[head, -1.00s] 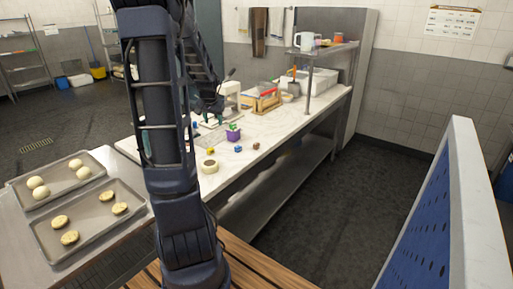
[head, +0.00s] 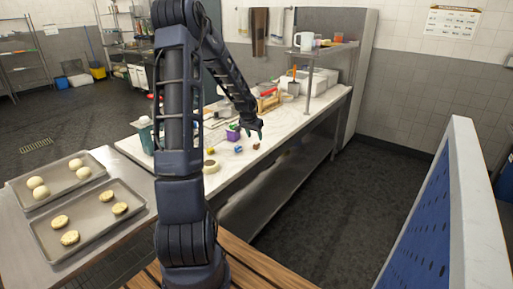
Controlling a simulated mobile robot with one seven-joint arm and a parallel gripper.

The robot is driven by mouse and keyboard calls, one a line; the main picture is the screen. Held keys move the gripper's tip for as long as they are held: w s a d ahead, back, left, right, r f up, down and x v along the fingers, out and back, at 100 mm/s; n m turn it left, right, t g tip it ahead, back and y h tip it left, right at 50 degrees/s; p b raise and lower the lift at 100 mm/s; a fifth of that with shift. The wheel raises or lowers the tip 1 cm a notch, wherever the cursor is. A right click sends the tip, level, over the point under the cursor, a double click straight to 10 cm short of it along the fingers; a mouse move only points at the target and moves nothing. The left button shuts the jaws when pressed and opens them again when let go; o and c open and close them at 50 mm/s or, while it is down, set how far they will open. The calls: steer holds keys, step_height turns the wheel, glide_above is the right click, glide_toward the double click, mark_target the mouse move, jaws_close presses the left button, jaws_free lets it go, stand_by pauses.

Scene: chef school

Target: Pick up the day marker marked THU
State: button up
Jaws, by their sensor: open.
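Small coloured cubes lie near the front edge of the white counter: a yellow and blue one (head: 210,151), a blue one (head: 239,149) and a brown one (head: 256,146). These may be the day markers; no lettering can be read, so I cannot tell which is THU. My gripper (head: 259,132) is open and points down over the counter, just above and behind the brown cube in the picture. It holds nothing that I can see. A purple container with green on top (head: 233,133) stands just left of it.
A round cream roll-like object (head: 210,167) lies at the front edge of the counter (head: 225,176). A grey-green bottle (head: 145,133) stands at the left. Trays of dough (head: 103,239) lie at left.

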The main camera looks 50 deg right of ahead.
mark_target(256, 143)
steer(key=shift+x, duration=3.25)
steer(key=shift+w, duration=0.2)
steer(key=c, duration=1.1)
